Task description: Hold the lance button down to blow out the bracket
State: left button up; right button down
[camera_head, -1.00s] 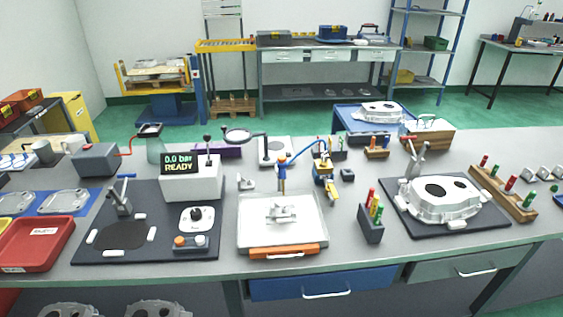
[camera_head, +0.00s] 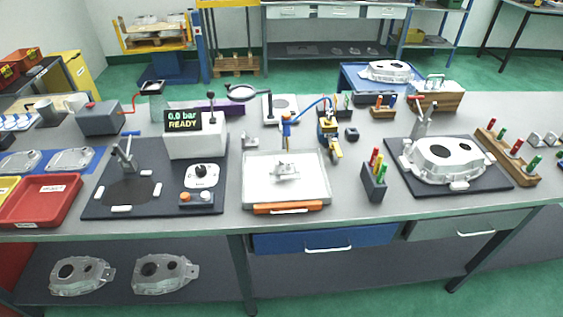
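A small grey metal bracket (camera_head: 285,168) sits in the middle of a white shallow tray (camera_head: 260,190) with an orange front handle (camera_head: 290,208). Just behind the tray stands an upright blue and orange tool (camera_head: 286,125), which looks like the lance. A blue hose arcs from it to the right, towards a yellow and blue fitting (camera_head: 328,138). The lance's button is too small to make out. Neither of my grippers is in view.
Left of the tray is a dark mat with a white display box (camera_head: 195,140) reading "0.0 bar READY". On the right are a small dark rack (camera_head: 373,185) with coloured pegs and a large casting (camera_head: 443,160) on a dark mat. Bench front between them is clear.

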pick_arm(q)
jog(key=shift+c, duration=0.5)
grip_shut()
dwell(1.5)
